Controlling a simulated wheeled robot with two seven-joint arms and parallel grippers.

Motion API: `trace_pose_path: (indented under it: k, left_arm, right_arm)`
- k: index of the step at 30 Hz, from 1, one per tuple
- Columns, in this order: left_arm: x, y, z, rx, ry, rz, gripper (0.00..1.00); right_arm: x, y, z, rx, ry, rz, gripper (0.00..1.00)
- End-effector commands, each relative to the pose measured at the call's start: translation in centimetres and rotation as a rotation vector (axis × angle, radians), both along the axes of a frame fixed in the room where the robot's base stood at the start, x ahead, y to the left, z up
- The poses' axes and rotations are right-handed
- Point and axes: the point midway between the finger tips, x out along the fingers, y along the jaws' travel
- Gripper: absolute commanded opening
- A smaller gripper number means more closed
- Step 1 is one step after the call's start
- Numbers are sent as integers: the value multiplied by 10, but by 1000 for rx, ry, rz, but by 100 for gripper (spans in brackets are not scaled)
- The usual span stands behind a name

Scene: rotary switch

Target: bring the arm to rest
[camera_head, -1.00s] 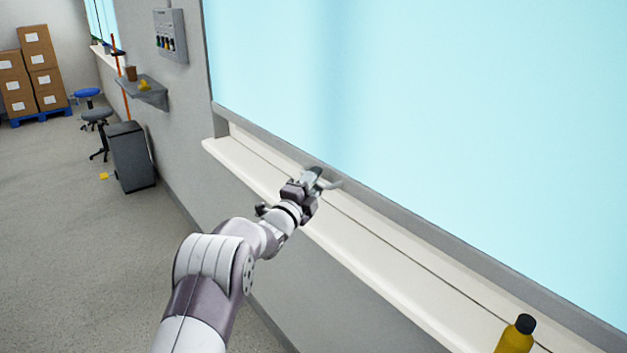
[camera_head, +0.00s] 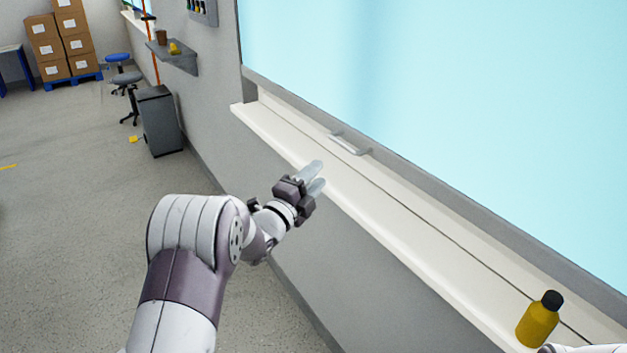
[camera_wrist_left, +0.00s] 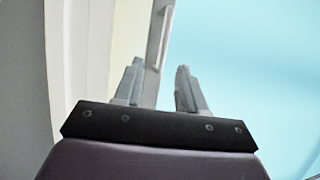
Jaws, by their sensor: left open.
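My left arm (camera_head: 185,265) reaches in from the lower left in the head view. My left gripper (camera_head: 317,177) is open and empty, its two grey fingers apart beside the front edge of the white window sill (camera_head: 420,220).
A yellow bottle with a black cap (camera_head: 540,318) stands on the sill at lower right. A wall shelf (camera_head: 174,56) holds small items above a grey cabinet (camera_head: 158,120). The floor left of the arm is clear.

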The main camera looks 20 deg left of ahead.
Motion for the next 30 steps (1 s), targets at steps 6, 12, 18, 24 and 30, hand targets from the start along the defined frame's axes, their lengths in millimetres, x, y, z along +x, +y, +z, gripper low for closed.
trace_pose_path:
  k: [6, 12, 18, 24, 30]
  left_arm:
    - [-4, 1, 0, 1, -1, -1, 40]
    - [-3, 1, 0, 1, -1, -1, 40]
    - [-1, 16, -41, -181, 220, 64, 40]
    - [-107, 37, -165, -818, 976, 605, 40]
    - [-244, -4, -188, -1129, 1347, 1054, 40]
  right_arm:
    - [0, 0, 0, 0, 0, 0, 43]
    - [0, 0, 0, 0, 0, 0, 43]
    - [0, 0, 0, 0, 0, 0, 43]
    - [0, 0, 0, 0, 0, 0, 43]
    - [0, 0, 0, 0, 0, 0, 43]
